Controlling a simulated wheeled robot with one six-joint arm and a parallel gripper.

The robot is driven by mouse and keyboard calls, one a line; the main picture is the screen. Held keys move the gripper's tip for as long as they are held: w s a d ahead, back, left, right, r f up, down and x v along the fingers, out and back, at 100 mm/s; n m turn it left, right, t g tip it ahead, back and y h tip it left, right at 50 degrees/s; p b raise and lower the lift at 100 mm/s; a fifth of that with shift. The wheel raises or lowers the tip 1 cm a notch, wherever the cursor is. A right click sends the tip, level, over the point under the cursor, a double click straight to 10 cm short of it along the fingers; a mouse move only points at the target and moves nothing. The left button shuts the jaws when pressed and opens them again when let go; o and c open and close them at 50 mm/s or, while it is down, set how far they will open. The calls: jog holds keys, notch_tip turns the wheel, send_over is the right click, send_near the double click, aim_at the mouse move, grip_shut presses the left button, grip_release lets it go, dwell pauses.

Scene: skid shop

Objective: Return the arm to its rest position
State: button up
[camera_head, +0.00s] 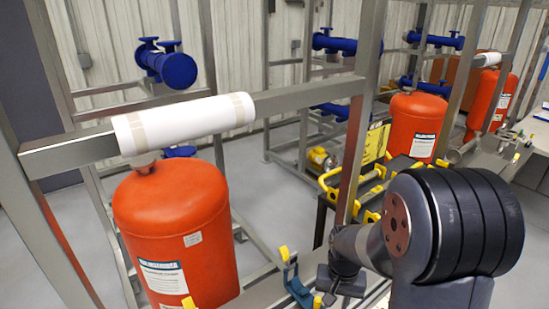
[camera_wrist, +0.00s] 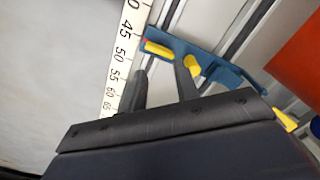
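My arm reaches in from the right in the head view, and my gripper (camera_head: 341,281) is low in the middle, beside a blue clamp-like part with yellow pads (camera_head: 294,281). In the wrist view my gripper (camera_wrist: 161,68) shows two dark fingers standing apart with nothing visible held between them. The blue part (camera_wrist: 215,62) lies just beyond the fingertips there; I cannot tell whether the right finger touches it. The arm is bent, its large dark joint nearest the camera.
A red cylinder (camera_head: 178,235) stands close at left in a grey metal frame (camera_head: 305,93); a white roll (camera_head: 185,123) wraps its crossbar. Another red cylinder (camera_head: 415,124) stands behind. Yellow-handled parts (camera_head: 332,184) sit near the arm. A numbered scale (camera_wrist: 124,60) lies left of the fingers.

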jog(key=m, duration=0.4)
jog(key=shift+r, duration=0.25)
jog(key=m, duration=0.3)
jog(key=shift+r+m+p, duration=0.3)
jog(key=shift+r+m, duration=0.1)
jog(key=n, duration=0.1)
jog(key=f+n, duration=0.1)
jog(key=n, duration=0.1)
jog(key=shift+n, duration=0.3)
jog(key=n, duration=0.4)
jog(key=shift+f+n+b, duration=0.2)
jog(key=shift+n+b, duration=0.1)
jog(key=shift+n, duration=0.1)
jog(key=n, duration=0.4)
jog(key=shift+f+n, duration=0.3)
jog(key=n, duration=0.4)
jog(key=shift+f+n, duration=0.25)
jog(key=shift+n, duration=0.05)
notch_tip(320, 180, down, 7)
jog(key=b, duration=0.5)
jog(key=shift+f+b, duration=0.15)
jog(key=shift+b, duration=0.2)
jog(key=shift+r, duration=0.2)
